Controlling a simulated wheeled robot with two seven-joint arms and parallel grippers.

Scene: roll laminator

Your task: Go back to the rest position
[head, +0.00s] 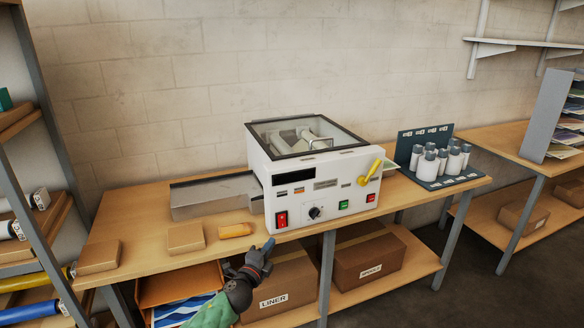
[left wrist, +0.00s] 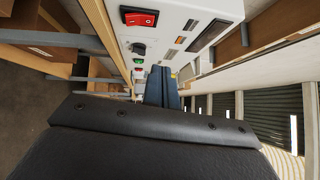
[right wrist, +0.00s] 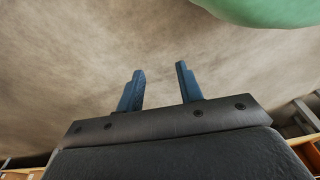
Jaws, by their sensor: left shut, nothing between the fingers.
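The white roll laminator (head: 310,172) stands on the wooden bench, its glass-topped lid closed. Its front has a red rocker switch (head: 282,219), a black knob (head: 316,212), a green button, a red button and a yellow lever (head: 372,172). My left gripper (head: 268,245) is shut and empty, just in front of the bench edge, below and left of the red switch. In the left wrist view its blue fingers (left wrist: 161,90) are together, with the laminator's front panel beyond. My right gripper (right wrist: 160,88) shows only in the right wrist view, open and empty, over blurred grey-brown floor.
A metal feed tray (head: 210,196) sits left of the laminator. A rack of bottles (head: 440,160) stands at right. Boxes (head: 368,260) and an orange tray fill the lower shelf.

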